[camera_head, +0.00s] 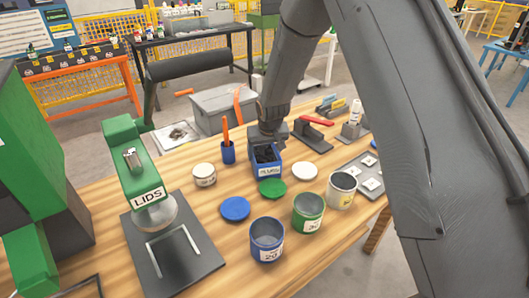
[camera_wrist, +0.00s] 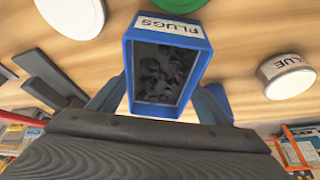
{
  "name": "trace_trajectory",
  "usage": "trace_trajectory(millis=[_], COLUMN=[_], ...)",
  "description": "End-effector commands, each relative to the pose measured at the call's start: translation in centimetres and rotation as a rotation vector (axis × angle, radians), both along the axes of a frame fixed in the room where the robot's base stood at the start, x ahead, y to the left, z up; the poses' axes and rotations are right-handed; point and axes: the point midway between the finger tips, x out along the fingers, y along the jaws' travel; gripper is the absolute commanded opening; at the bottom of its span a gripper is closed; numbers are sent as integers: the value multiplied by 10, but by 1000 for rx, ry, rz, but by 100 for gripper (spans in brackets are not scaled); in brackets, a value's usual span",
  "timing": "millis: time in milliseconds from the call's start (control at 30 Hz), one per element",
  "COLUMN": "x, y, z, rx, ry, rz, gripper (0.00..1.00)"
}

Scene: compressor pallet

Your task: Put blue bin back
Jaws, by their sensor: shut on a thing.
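The blue bin (camera_head: 266,169) has a white label reading PLUGS and holds dark small pieces. It is near the middle of the wooden table in the head view, just behind the green lid. In the wrist view the blue bin (camera_wrist: 134,58) sits between my fingers, with its opening facing the camera. My gripper (camera_head: 266,146) comes down from above and is shut on the bin; the fingers also show at its sides in the wrist view (camera_wrist: 160,98). I cannot tell whether the bin's base touches the table.
A green lid (camera_head: 272,188), a white lid (camera_head: 304,172) and a blue lid (camera_head: 235,209) lie close by. Blue (camera_head: 267,240), green (camera_head: 308,212) and white (camera_head: 342,190) cans stand in front. A blue cup (camera_head: 228,152) and a small labelled tin (camera_head: 204,175) are left. The LIDS press (camera_head: 145,190) stands further left.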

Motion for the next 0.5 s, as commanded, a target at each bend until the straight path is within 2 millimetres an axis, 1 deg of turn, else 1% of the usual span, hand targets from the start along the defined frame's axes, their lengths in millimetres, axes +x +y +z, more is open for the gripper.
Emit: trace_trajectory(millis=[33, 67, 100, 167, 500], x=[0, 0, 0, 0, 0], y=[0, 0, 0, 0, 0], z=[-2, -3, -2, -2, 0], rx=[0, 0, 0, 0, 0], ry=[0, 1, 1, 1, 0], rz=[0, 0, 0, 0, 0], gripper=[35, 73, 80, 90, 90])
